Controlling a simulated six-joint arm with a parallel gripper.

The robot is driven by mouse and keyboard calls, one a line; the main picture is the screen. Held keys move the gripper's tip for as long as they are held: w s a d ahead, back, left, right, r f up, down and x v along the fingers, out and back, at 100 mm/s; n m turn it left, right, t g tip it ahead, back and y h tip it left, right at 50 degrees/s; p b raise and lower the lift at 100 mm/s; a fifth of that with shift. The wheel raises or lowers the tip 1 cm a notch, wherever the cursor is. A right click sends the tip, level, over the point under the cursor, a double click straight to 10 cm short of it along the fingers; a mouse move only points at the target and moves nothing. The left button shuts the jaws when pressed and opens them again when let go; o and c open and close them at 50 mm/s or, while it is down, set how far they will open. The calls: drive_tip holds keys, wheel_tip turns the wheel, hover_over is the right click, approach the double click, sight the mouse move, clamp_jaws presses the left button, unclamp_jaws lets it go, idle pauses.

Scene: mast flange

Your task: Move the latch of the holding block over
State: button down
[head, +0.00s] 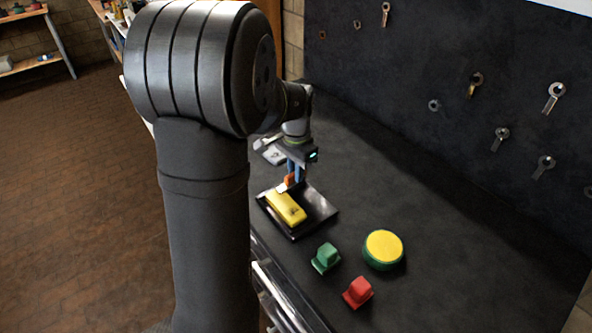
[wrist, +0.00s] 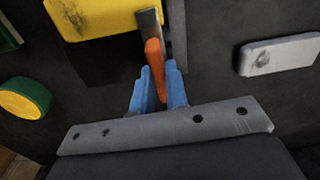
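The holding block is a yellow bar (head: 287,207) on a dark base plate (head: 318,207), and its yellow part shows at the top of the wrist view (wrist: 95,14). Its latch has an orange handle (wrist: 154,58) and a grey metal strip (wrist: 149,22) that lies by the end of the yellow bar. The orange handle also shows in the head view (head: 289,180). My gripper (wrist: 159,75) has blue fingers, one on each side of the orange handle. They appear closed on it, with the handle filling the gap.
A green block (head: 325,258), a red block (head: 358,292) and a round yellow-topped green piece (head: 383,248) stand in front of the base plate. A pale grey block (wrist: 280,55) lies right in the wrist view. Several metal pieces hang on the dark back wall. The table's right side is clear.

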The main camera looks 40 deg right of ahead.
drive_tip(key=shift+m, duration=0.6)
drive_tip(key=c, duration=1.4)
unclamp_jaws()
drive_tip(key=shift+c, duration=0.2)
drive_tip(key=shift+r, duration=0.1)
wheel_tip(320, 180, up, 17)
